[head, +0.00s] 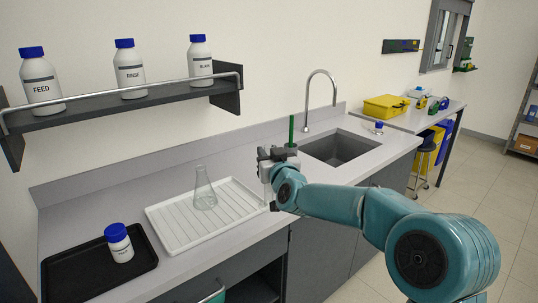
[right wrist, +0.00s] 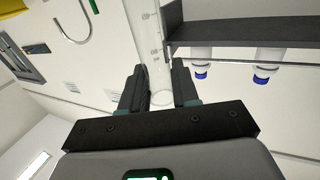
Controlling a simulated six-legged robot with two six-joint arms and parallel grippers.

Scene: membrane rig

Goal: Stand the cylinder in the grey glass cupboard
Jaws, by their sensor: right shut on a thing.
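My right gripper (head: 269,163) is above the counter, by the right end of the white draining tray. It is shut on a clear glass cylinder; in the right wrist view the cylinder (right wrist: 155,52), with marks on its side, runs between the fingers of the gripper (right wrist: 158,88). In the head view the cylinder is hard to make out against the counter and is partly hidden by the gripper. Grey cupboard fronts (head: 305,255) are under the counter, with a dark opening (head: 262,286) at the bottom; I cannot tell which is the glass cupboard. My left gripper is not in view.
A conical flask (head: 204,190) stands on the white tray (head: 165,223). A white bottle (head: 119,243) stands on a black tray (head: 75,270). The sink (head: 340,148) and tap (head: 308,95) are beyond the gripper. A green rod (head: 291,130) rises behind it. Labelled bottles stand on the wall shelf (head: 95,108).

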